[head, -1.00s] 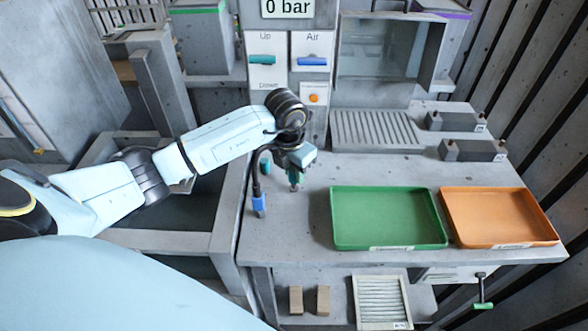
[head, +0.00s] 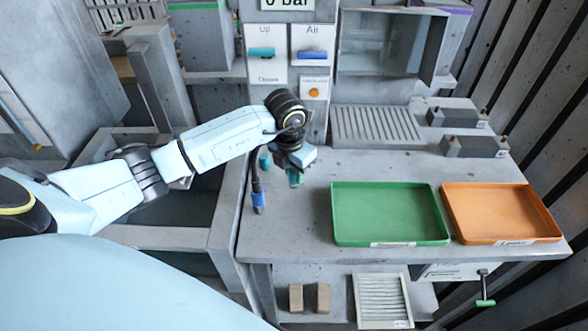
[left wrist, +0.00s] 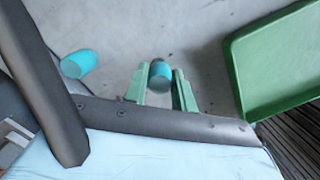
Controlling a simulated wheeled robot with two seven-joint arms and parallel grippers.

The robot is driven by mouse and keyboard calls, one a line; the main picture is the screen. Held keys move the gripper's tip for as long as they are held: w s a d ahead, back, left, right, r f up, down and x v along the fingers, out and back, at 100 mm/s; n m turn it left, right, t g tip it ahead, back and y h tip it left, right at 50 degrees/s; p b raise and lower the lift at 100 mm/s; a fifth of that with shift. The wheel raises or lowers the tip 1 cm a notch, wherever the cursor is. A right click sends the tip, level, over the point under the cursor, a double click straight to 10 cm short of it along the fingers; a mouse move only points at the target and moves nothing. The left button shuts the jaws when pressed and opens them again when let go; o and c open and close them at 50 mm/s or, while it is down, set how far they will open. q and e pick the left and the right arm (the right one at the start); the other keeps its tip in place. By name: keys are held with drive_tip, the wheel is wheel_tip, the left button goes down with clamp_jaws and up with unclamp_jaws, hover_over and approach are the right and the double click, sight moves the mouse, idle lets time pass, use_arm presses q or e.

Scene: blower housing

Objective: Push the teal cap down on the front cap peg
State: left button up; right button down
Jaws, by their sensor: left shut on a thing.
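My left gripper (head: 296,178) points down over the left part of the grey bench. In the left wrist view its green fingers (left wrist: 161,88) are shut on a teal cap (left wrist: 160,73), one finger on each side. The front cap peg cannot be made out; the cap and fingers hide what is beneath them, so I cannot tell whether the cap touches it. A second teal piece (left wrist: 78,63) stands apart to the left in the left wrist view, and beside my wrist in the head view (head: 264,161). My right gripper is not in view.
A green tray (head: 390,214) and an orange tray (head: 500,212) lie to the right, both empty. A black hose with a blue end (head: 258,202) hangs left of the gripper. A ribbed plate (head: 377,127) and two grey blocks are behind. The bench between gripper and green tray is clear.

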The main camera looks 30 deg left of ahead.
use_arm(q)
drive_tip(key=shift+f+b, duration=0.35)
drive_tip(key=shift+f, duration=0.15)
idle(0.8)
drive_tip(key=o, duration=1)
drive_tip(key=shift+o, duration=0.2)
wheel_tip(320, 180, up, 13)
drive_tip(key=s, duration=0.1)
drive_tip(key=shift+s+a+r, duration=0.15)
drive_tip(key=shift+s+r, duration=0.05)
drive_tip(key=shift+s, duration=0.1)
drive_tip(key=shift+f, duration=0.1)
